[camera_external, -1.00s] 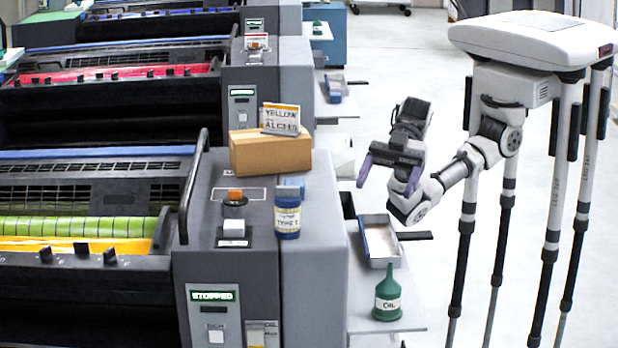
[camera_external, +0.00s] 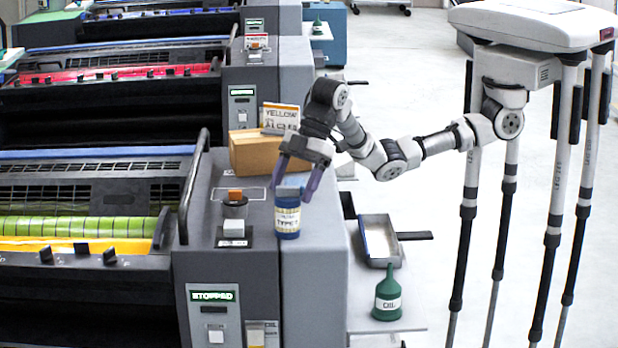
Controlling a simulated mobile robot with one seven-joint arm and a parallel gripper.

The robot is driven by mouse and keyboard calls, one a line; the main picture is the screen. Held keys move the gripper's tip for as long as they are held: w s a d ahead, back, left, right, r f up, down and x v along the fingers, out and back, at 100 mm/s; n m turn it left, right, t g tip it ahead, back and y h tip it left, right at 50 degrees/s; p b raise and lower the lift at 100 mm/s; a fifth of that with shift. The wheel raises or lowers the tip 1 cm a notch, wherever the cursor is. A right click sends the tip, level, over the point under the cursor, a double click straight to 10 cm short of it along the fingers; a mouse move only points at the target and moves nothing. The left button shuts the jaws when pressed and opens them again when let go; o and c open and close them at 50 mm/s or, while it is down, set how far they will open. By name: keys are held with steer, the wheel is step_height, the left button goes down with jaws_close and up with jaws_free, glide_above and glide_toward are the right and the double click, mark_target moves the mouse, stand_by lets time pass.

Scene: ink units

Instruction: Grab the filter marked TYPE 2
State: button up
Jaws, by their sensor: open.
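The filter (camera_external: 288,218) is a blue canister with a pale label that seems to read TYPE and a digit too small to tell surely. It stands upright on the grey top of the printing unit, near its right edge. My gripper (camera_external: 293,191) is open and points down, its purple fingers at the top of the filter, one to each side in this view. I cannot tell whether the fingers touch it or how deep they reach. A pale blue thing behind the filter is mostly hidden by my gripper.
A cardboard box (camera_external: 254,153) with a YELLOW sign (camera_external: 281,118) stands just behind my gripper. A control knob (camera_external: 235,207) is left of the filter. A metal tray (camera_external: 379,240) and green oil can (camera_external: 387,296) sit on the side shelf (camera_external: 410,312). A handrail (camera_external: 190,185) edges the unit.

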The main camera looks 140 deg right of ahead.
mark_target(289, 196)
steer(key=shift+p+x, duration=1.4)
steer(key=shift+x, duration=1.3)
steer(key=shift+s+d, duration=0.1)
steer(key=shift+s, duration=0.05)
steer(key=c, duration=1.1)
